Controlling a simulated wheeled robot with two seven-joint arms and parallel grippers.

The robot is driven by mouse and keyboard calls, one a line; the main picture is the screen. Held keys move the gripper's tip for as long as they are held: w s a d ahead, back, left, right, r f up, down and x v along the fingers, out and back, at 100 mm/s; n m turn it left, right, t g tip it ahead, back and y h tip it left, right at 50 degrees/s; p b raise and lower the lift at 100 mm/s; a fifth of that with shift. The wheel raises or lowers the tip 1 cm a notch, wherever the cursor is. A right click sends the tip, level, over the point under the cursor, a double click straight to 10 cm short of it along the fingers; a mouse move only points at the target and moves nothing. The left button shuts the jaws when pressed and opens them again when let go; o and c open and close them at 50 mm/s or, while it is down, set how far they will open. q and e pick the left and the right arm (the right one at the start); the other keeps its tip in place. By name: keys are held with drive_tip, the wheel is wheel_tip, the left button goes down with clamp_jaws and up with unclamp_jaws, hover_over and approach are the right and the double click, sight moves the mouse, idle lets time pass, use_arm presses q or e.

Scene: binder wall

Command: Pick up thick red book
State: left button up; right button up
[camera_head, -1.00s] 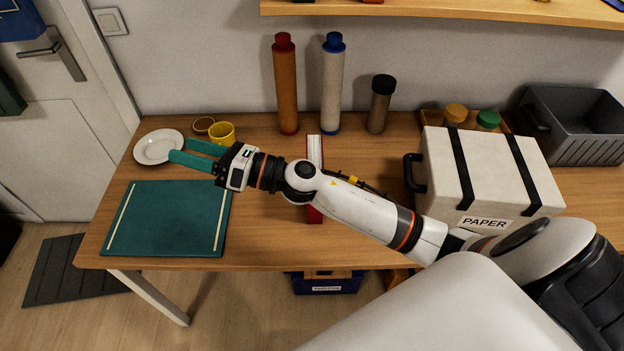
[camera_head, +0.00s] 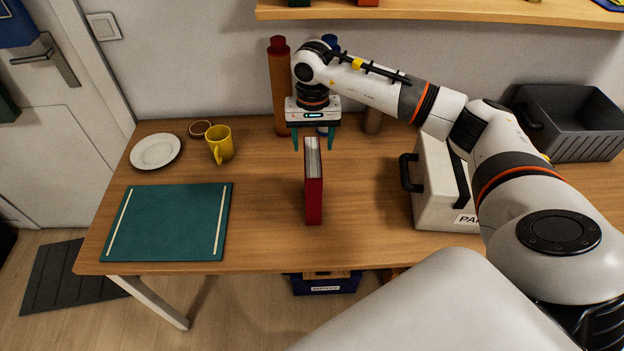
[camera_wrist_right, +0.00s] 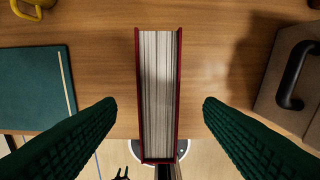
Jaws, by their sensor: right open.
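The thick red book (camera_head: 314,187) stands upright on the wooden table, its pale page edges facing up. In the right wrist view the book (camera_wrist_right: 158,95) lies between the two green fingers, with a gap on each side. My right gripper (camera_head: 313,145) points down above the back part of the book. It is open and empty, and its fingers (camera_wrist_right: 159,112) do not touch the book. My left gripper is not in view.
A white box (camera_head: 432,190) with a black handle stands right of the book. A green mat (camera_head: 170,222) lies left, with a yellow mug (camera_head: 220,146) and white plate (camera_head: 155,151) behind it. Tall bottles, one orange (camera_head: 281,90), stand behind my gripper.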

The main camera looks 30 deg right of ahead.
sight(312, 155)
wheel_tip(312, 155, down, 3)
drive_tip(key=shift+f+p, duration=0.2)
drive_tip(key=shift+p, duration=0.2)
drive_tip(key=shift+s+a+f+p, duration=0.1)
drive_tip(key=shift+a+f+p, duration=0.05)
drive_tip(key=shift+f+p, duration=0.4)
wheel_tip(312, 155, down, 4)
drive_tip(key=shift+s+r+p, duration=0.15)
drive_tip(key=shift+r+p, duration=0.05)
drive_tip(key=shift+p, duration=0.55)
drive_tip(key=shift+f, duration=0.4)
drive_tip(key=shift+c, duration=0.5)
clamp_jaws()
drive_tip(key=shift+r, duration=0.1)
